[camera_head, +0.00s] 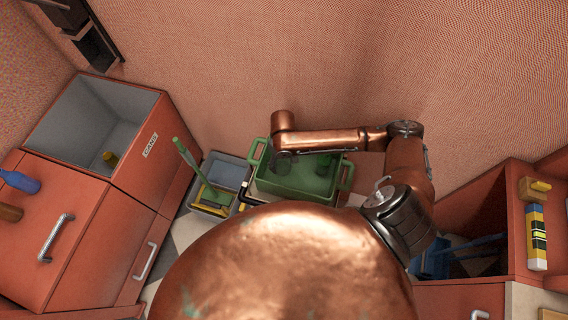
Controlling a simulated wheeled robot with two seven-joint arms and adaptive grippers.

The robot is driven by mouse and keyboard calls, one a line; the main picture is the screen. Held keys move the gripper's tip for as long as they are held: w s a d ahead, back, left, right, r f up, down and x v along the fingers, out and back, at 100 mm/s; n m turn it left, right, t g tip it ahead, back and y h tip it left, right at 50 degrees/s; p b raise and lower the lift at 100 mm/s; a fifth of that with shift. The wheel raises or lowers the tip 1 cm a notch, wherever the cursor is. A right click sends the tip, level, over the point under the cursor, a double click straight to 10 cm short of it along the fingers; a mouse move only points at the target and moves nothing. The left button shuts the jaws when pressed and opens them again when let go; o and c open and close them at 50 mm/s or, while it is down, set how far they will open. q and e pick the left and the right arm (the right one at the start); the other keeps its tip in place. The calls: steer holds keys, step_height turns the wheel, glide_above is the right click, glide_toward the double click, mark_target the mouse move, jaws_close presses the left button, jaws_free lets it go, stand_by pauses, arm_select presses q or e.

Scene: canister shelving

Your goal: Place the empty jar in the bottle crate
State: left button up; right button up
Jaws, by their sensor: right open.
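A green crate (325,185) with side handles, likely the bottle crate, stands on the floor at the middle; my copper right arm passes over it and my head or body hides its near side. My right gripper (283,160) hangs at the end of that arm, over the left part of the crate, small and dark; it is open, and I see nothing held. I cannot make out a clear empty jar. A blue bottle (18,181) and a brown bottle (10,212) lie on the red cabinet at the left. My left gripper is not in view.
A grey tub (226,170) and a green-handled tool (184,155) are beside the crate. Red shelving (480,215) stands at the right. A wall closes the back.

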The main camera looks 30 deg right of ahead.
step_height(320, 180, up, 8)
steer(key=shift+p, duration=0.7)
steer(key=shift+c, duration=0.6)
